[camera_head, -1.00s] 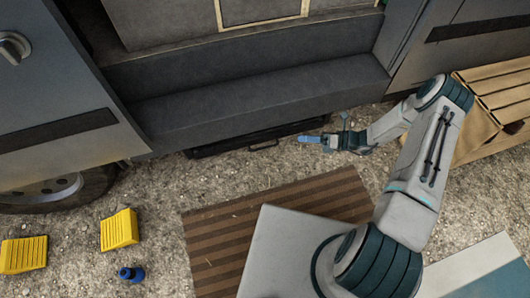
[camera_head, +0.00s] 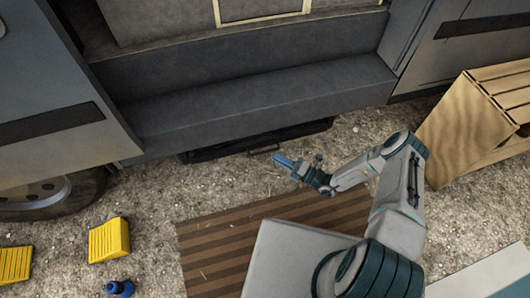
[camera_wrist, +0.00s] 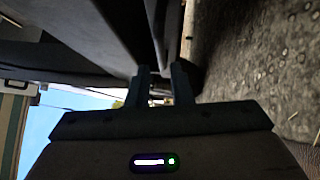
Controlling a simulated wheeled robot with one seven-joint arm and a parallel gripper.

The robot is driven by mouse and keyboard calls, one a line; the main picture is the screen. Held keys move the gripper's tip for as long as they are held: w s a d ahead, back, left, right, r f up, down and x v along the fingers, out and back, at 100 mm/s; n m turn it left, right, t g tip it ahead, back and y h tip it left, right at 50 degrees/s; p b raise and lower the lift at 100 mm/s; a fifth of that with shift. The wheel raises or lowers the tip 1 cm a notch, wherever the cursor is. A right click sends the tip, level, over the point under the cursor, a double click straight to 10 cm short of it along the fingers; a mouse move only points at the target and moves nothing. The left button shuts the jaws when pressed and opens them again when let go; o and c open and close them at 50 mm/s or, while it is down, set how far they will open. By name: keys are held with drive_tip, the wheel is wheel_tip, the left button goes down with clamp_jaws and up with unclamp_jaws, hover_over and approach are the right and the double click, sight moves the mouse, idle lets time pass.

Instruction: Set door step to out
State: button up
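The door step (camera_head: 215,151) is a black, flat, tray-like step low under the van's grey sill. Only a narrow strip of it shows, close under the body, with a small dark handle-like loop (camera_head: 264,150) on its front edge. My gripper (camera_head: 280,160) is just in front of and below that loop in the picture, with its blue fingers pointing up and left. I cannot tell whether it touches the loop. In the wrist view my gripper (camera_wrist: 163,80) shows two dark fingers with a gap and nothing clear between them.
The van's grey sill (camera_head: 250,103) overhangs the step. A wooden crate (camera_head: 465,130) stands at right. A brown striped mat (camera_head: 215,250) lies on gravel in front. Yellow chocks (camera_head: 108,240) and a blue object (camera_head: 120,288) lie at left. Gravel before the step is free.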

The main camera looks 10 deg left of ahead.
drive_tip(key=b+x, duration=0.1)
drive_tip(key=x, duration=0.6)
